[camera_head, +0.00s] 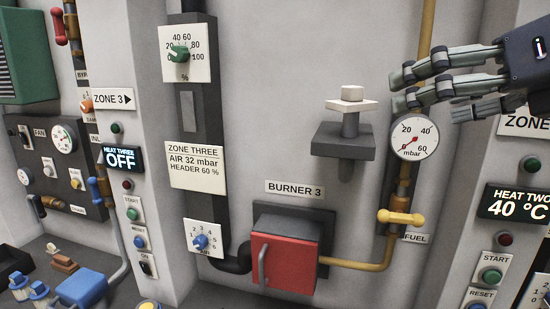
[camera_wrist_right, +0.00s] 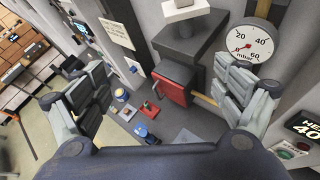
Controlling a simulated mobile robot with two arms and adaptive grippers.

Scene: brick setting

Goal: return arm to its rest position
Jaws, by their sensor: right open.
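My right gripper (camera_head: 398,92) comes in from the right in the head view. Its fingers point left, just above the round mbar gauge (camera_head: 413,138) and to the right of the grey wall bracket (camera_head: 343,141). In the right wrist view the gripper (camera_wrist_right: 162,75) has its fingers spread wide with nothing between them. The bracket (camera_wrist_right: 188,45) and the gauge (camera_wrist_right: 247,43) show beyond the fingers. My left gripper is not in view.
Below are the red burner door (camera_head: 284,262) and a yellow fuel valve (camera_head: 400,217). Panels with displays (camera_head: 515,203) flank the bay. Open wall lies left of the bracket.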

